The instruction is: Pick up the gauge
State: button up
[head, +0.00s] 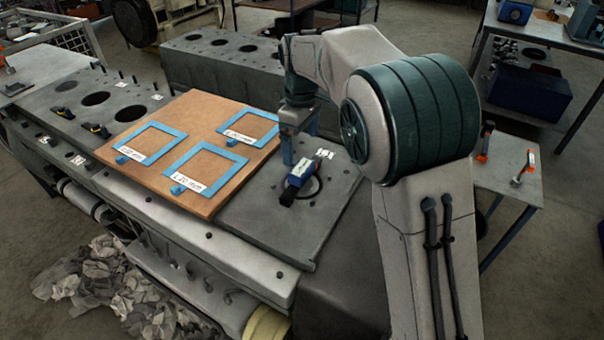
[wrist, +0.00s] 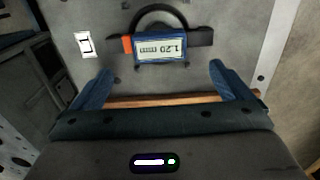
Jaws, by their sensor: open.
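The gauge (head: 300,173) is a small blue-bodied tool with dark ends. It lies on the grey engine deck (head: 262,230), across the edge of a round bore, right of the brown board. In the wrist view the gauge (wrist: 160,48) shows a display reading 1.20 mm, upside down, with an orange part at its left end. My gripper (head: 288,158) points down just behind and above it in the head view. In the wrist view my gripper (wrist: 160,75) is open and empty, its two blue fingers apart, with the gauge ahead of the gap between them.
The brown board (head: 215,103) carries several blue square frames with labels; the front one reads 1.20 mm. Two dark and yellow tools (head: 97,130) lie by bores at the left. A white tag (wrist: 86,44) marked 1 is near the gauge. A side table (head: 507,178) stands right.

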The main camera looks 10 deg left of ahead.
aim_at(302, 166)
notch_tip(302, 166, down, 9)
jog(key=shift+p, duration=0.9)
jog(key=shift+w, duration=0.1)
jog(key=c, duration=1.4)
jog(key=shift+r, duration=0.15)
